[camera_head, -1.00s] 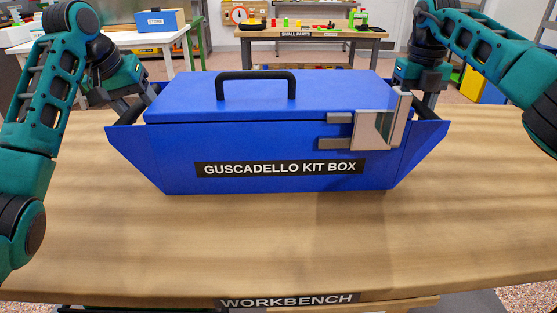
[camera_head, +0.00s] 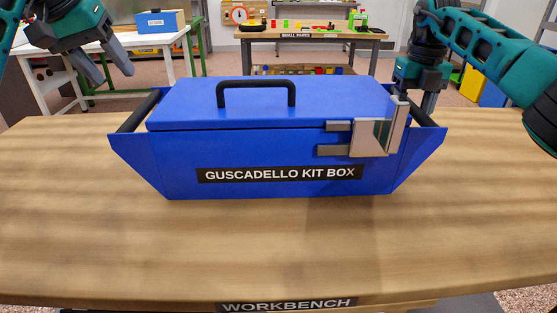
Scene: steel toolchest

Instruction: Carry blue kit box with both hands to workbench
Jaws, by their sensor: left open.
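The blue kit box (camera_head: 270,150) stands upright on the wooden workbench (camera_head: 260,245), its lid shut. It has a black handle on top, a grey latch (camera_head: 372,137) at the front right and flared side wings with dark bars. My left gripper (camera_head: 109,72) is open and empty, above and apart from the box's left bar (camera_head: 139,110). My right gripper (camera_head: 428,102) is down at the box's right end. Its fingers are partly hidden behind the right wing and latch, so I cannot tell whether it grips the right bar.
A small-parts table (camera_head: 310,36) with coloured items stands at the back. A white table (camera_head: 145,39) with a smaller blue box (camera_head: 160,21) is at the back left. The workbench is bare in front of the kit box and to both sides.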

